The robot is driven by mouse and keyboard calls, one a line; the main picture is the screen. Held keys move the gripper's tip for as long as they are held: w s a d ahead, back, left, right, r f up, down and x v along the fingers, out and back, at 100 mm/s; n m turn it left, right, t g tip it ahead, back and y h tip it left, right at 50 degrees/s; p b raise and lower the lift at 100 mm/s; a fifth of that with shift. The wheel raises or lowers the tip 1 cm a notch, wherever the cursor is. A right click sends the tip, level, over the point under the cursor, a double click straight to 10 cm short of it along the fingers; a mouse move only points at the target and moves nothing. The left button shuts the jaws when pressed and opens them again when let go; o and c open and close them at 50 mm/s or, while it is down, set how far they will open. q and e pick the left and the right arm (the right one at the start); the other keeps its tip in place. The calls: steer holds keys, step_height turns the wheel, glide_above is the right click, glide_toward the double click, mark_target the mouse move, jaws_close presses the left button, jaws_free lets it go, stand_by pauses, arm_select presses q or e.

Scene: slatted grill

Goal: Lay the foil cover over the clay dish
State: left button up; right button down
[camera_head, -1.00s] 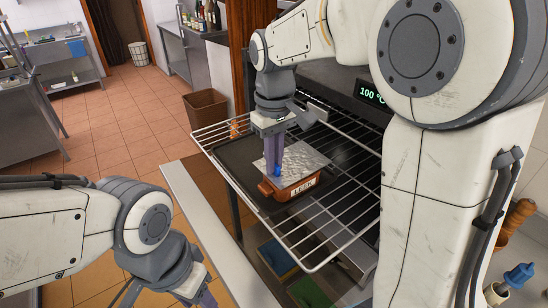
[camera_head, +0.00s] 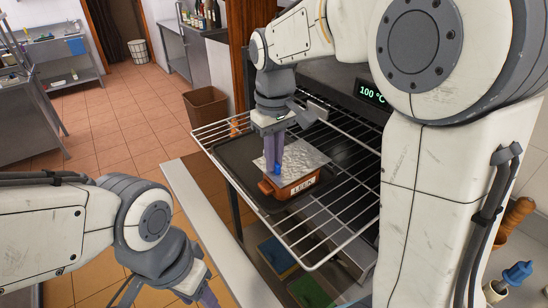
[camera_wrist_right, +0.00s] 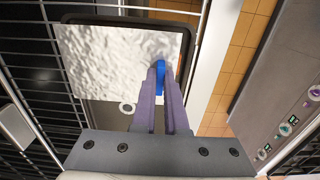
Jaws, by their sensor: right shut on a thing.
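The foil cover (camera_head: 306,157) is a crinkled silver sheet with a blue tab (camera_head: 277,169) at its near left edge. My right gripper (camera_head: 274,160) is shut on this tab, which also shows between the fingers in the right wrist view (camera_wrist_right: 160,78). The foil (camera_wrist_right: 110,55) lies roughly level above the orange-brown clay dish (camera_head: 290,188), labelled LEEK, and hides most of its top. I cannot tell whether foil and dish touch. My left gripper (camera_head: 207,297) is at the bottom edge of the head view, mostly cut off.
The dish stands on a dark tray (camera_head: 237,153) on a pulled-out wire rack (camera_head: 325,222). The oven display (camera_head: 370,92) reads 100 °C. Blue and green bins (camera_head: 277,254) sit below the rack. A brown bin (camera_head: 206,106) stands on the tiled floor.

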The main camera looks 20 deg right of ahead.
steer(key=shift+f, duration=0.2)
stand_by(0.4)
steer(key=shift+f+b, duration=0.65)
steer(key=shift+f, duration=0.2)
steer(key=shift+f, duration=0.15)
steer(key=c, duration=0.9)
jaws_free()
steer(key=shift+o, duration=0.2)
step_height(320, 180, up, 7)
steer(key=p, duration=0.6)
steer(key=shift+p, duration=0.35)
